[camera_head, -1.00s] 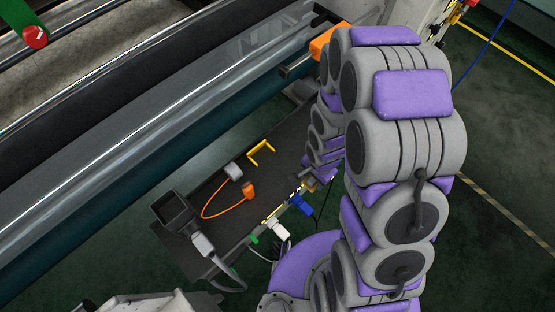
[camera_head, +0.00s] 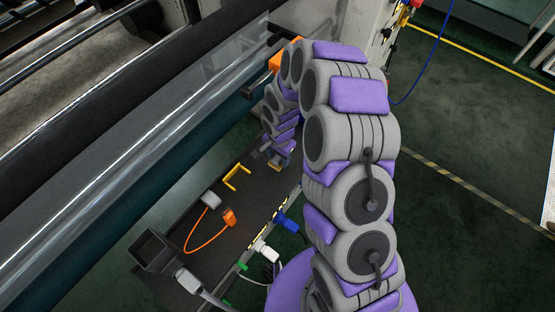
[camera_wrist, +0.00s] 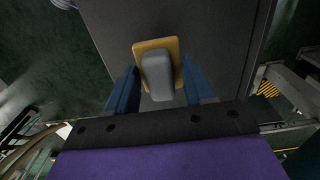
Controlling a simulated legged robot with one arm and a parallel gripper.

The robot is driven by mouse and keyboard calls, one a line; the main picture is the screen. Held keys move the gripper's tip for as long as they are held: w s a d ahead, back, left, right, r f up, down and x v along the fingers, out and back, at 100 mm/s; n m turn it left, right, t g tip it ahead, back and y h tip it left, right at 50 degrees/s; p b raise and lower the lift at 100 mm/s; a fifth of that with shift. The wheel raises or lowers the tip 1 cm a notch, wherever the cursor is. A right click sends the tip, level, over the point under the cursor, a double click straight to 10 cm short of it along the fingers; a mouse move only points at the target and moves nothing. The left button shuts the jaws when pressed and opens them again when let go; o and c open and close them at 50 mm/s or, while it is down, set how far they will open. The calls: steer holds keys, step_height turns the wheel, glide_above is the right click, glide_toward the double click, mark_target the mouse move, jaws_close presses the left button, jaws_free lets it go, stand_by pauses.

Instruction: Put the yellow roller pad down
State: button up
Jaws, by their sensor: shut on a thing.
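The yellow roller pad is a flat yellow plate with a grey grip, seen in the wrist view (camera_wrist: 173,46) over a dark flat surface. My gripper (camera_wrist: 157,80) has its two blue fingers on either side of the grey grip and is shut on it. In the head view my gripper (camera_head: 273,157) is small, over the far end of the dark shelf (camera_head: 262,192). A bit of the yellow pad shows below it (camera_head: 274,167). I cannot tell whether the pad touches the shelf.
A yellow handle (camera_head: 237,177), an orange cable tool (camera_head: 229,217) and a dark open box (camera_head: 153,249) are on the shelf. Blue (camera_head: 286,222) and white (camera_head: 264,249) tools sit along its front edge. Long rollers (camera_head: 130,140) run along the left. Floor at right is clear.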

mark_target(280, 160)
steer(key=shift+w+d+f, duration=0.2)
steer(key=shift+d, duration=0.1)
step_height(280, 160, down, 3)
steer(key=shift+f, duration=0.1)
steer(key=shift+a, duration=0.25)
steer(key=o, duration=0.7)
steer(key=shift+a, duration=0.1)
steer(key=shift+o, duration=1.2)
steer(key=shift+d, duration=0.3)
